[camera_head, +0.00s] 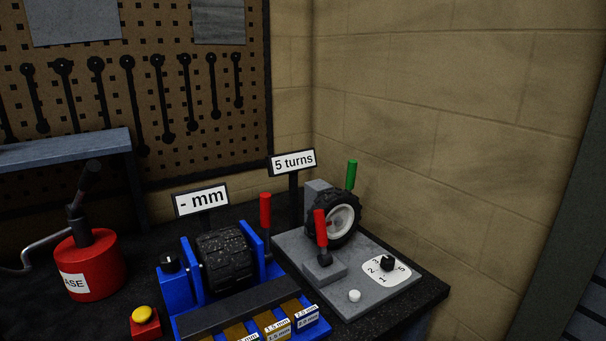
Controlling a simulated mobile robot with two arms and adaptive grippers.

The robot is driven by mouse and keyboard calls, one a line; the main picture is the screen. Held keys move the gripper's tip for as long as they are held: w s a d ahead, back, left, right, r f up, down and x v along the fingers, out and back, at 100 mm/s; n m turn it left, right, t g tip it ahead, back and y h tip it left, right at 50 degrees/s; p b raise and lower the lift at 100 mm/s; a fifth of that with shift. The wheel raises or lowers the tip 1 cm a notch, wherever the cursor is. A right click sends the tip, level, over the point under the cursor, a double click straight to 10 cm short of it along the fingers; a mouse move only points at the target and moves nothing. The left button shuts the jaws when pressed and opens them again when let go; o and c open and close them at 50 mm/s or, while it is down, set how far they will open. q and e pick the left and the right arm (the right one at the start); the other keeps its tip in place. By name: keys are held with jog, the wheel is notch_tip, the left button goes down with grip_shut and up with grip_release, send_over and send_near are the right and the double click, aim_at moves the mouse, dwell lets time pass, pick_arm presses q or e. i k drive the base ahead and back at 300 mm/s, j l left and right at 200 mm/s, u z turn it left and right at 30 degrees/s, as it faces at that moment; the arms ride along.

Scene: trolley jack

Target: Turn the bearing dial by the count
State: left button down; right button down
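The dial, a black knob (388,263) on a white plate (376,281) printed with numbers, sits at the right of a grey base plate (345,297). The digits 1, 2 and 5 can be read; the knob partly covers others, and I cannot tell where it points. A black tyre on a pale rim (342,219) stands upright behind it, with a green handle (351,174) above. A red-handled lever (321,229) stands in front of the tyre. A sign (293,162) behind reads "5 turns". Neither of my grippers is in view.
A white button (354,296) sits on the base plate's front. Left of it is a blue rig (188,326) with a tyre (227,262), a red handle (265,209) and a "- mm" sign (201,200). A red can (87,266) and yellow button (143,314) stand further left. Walls close the corner behind.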

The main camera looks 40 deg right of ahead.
aim_at(388, 263)
jog(key=z, duration=1.45)
